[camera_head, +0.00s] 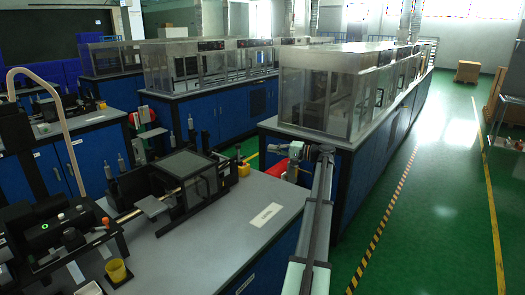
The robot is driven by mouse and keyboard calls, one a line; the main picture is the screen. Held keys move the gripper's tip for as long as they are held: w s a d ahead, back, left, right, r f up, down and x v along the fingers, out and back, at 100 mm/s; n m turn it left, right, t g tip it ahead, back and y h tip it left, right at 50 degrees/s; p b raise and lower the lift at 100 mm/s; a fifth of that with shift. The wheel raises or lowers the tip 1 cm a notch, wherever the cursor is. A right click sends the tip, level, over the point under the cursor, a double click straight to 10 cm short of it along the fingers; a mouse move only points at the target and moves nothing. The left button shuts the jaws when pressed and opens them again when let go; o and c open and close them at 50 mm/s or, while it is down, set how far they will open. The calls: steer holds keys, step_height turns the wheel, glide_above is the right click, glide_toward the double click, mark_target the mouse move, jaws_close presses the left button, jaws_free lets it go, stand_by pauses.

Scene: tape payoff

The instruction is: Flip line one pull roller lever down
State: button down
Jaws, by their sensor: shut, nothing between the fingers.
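I cannot make out a pull roller lever at this size, nor tell which line is line one. A small pale mechanism (294,151) sits at the near end of the right-hand machine line, with a red part (277,171) low beside it. Another red part (147,115) shows at the near end of the middle line. The right-hand line has a clear-walled enclosure (312,102) on blue cabinets (380,150). I see no gripper that I can identify.
A grey bench (240,238) in front carries a clear-topped box (188,165), a black device (65,235) with a green light, and a yellow cup (117,271). A long grey rail (317,205) runs along the bench's right. The green floor (430,220) on the right is clear.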

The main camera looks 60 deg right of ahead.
steer(key=shift+v, duration=1.05)
